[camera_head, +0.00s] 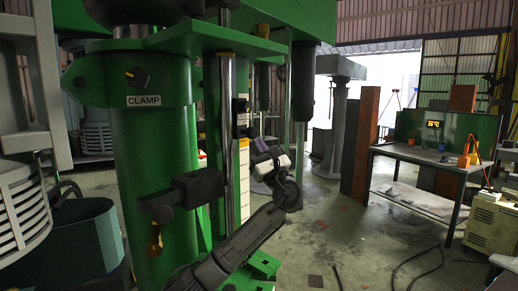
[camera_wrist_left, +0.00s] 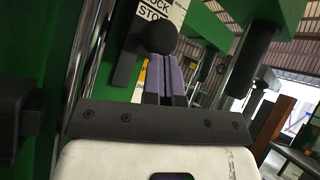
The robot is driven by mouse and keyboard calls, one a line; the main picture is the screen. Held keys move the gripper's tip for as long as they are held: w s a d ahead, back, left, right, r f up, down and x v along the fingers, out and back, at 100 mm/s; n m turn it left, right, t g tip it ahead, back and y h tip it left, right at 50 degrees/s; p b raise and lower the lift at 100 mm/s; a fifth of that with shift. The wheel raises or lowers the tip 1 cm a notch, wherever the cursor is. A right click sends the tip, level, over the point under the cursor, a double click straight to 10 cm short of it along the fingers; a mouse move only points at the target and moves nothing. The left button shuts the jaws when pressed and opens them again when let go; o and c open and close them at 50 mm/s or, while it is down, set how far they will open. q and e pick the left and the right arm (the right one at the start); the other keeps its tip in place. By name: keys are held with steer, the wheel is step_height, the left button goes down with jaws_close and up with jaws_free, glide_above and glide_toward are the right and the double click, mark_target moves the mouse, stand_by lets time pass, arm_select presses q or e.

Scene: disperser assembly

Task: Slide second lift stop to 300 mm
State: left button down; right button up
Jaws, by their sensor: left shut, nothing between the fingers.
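A black stop block (camera_head: 240,106) sits on the upright beside the white-and-yellow scale strip (camera_head: 244,180), in front of the green machine. I cannot read the scale or tell which stop this is. My left gripper (camera_head: 253,133) is just below and right of the block. In the left wrist view its two purple-grey fingers (camera_wrist_left: 166,72) are shut with nothing between them. A round black knob (camera_wrist_left: 155,37) lies at the fingertips and hides their ends; I cannot tell whether they touch it. A black block (camera_wrist_left: 126,62) shows left of the knob. My right gripper is out of view.
A green column with a CLAMP label (camera_head: 144,101) and a black bracket with a brass-coloured handle (camera_head: 155,240) stand left of my arm. A chrome rod (camera_head: 226,90) runs beside the strip.

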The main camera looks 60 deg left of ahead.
arm_select(q)
steer(key=shift+s+r+p, duration=0.15)
steer(key=shift+r+p, duration=0.3)
steer(key=shift+p, duration=0.15)
steer(key=shift+d, duration=0.15)
steer(key=p+v, duration=0.2)
steer(key=v, duration=1.1)
steer(key=shift+d+f, duration=0.3)
